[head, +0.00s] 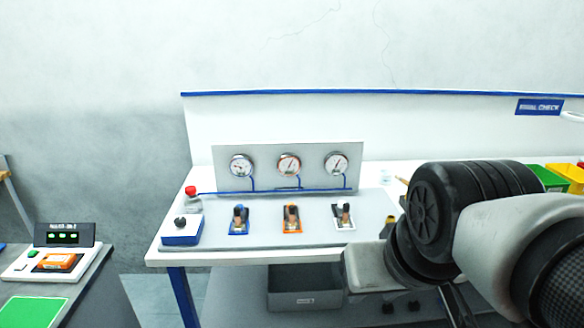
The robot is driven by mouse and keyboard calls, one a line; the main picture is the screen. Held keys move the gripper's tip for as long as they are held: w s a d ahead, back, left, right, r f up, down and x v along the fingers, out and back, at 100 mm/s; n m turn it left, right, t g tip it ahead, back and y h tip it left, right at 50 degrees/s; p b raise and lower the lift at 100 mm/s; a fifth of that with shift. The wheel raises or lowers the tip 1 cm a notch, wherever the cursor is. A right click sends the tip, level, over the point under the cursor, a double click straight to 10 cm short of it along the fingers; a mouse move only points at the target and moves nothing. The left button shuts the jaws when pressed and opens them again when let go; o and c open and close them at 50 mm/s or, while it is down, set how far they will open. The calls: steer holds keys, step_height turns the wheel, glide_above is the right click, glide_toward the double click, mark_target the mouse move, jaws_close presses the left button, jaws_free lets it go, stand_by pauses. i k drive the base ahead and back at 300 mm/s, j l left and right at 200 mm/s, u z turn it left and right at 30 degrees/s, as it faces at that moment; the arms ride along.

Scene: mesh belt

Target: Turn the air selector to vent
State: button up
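A small blue-and-white box with a round black knob (182,230) stands at the left front of the bench panel and looks like the air selector. Its markings are too small to read, so I cannot tell which way it points. My gripper (400,306) is low at the bench's front right, well to the right of the box and not touching it. Two small dark tips show below my wrist, but whether they are open or shut is unclear. My arm hides part of the bench's right side.
Three gauges (289,165) stand on an upright panel behind blue, orange (292,222) and white valves. A red button (190,190) sits behind the selector box. A grey bin (305,292) is below the bench (240,256). A separate table with a device (52,262) is at left.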

mark_target(180, 221)
steer(key=i+j, duration=0.2)
steer(key=i, duration=0.2)
steer(key=i+j+u, duration=0.1)
steer(key=i, duration=0.25)
steer(key=i+j, duration=0.25)
steer(key=i, duration=0.15)
steer(key=u, duration=0.05)
